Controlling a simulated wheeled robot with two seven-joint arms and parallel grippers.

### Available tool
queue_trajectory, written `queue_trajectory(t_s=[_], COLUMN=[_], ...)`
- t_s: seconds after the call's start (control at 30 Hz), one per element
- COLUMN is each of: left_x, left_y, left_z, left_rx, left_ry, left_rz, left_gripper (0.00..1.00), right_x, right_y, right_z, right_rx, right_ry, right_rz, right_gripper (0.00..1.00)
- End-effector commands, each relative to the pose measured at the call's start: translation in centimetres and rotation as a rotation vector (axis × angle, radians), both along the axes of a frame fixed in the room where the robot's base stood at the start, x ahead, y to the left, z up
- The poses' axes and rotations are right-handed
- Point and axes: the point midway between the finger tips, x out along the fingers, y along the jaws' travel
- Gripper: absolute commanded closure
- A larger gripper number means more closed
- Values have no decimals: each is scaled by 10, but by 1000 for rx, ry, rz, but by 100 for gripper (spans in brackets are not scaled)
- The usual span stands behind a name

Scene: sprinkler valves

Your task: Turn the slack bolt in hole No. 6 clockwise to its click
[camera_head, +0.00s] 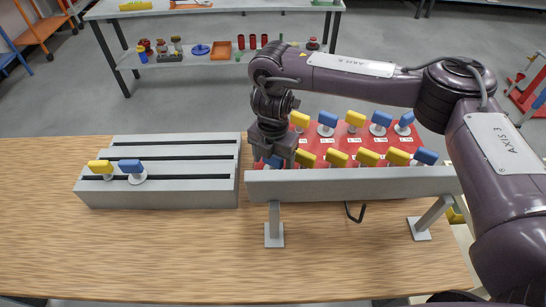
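A red plate (318,143) on the table carries two rows of yellow- and blue-headed bolts, such as a yellow one (336,158) and a blue one (327,119). Hole numbers are not readable, so I cannot tell which is No. 6 or which bolt is slack. My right gripper (274,163) points down at the plate's left end, at a blue-headed bolt in the front row. It hides most of that bolt; I cannot tell whether the fingers touch or grip it. My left gripper is not in view.
A grey rail (350,183) on two posts stands in front of the plate. A black bent hex key (355,212) shows below it. A grey slotted block (190,186) at left holds a yellow and a blue-headed bolt. The wooden table's front left is clear.

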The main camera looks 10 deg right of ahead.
Motion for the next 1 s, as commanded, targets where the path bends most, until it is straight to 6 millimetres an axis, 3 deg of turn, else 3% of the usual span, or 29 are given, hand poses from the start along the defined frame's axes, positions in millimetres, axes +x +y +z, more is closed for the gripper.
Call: queue_trajectory(t_s=[0.37,0.9,1.0], left_x=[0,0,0], left_y=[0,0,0], left_z=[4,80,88], left_rx=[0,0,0], left_ry=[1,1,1], left_rz=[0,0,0], left_gripper=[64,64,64], right_x=[1,1,0], right_y=[0,0,0], right_z=[6,86,93], right_rx=[0,0,0], right_ry=[-1,-1,-1], right_rz=[1,2,2], right_gripper=[24,24,24])
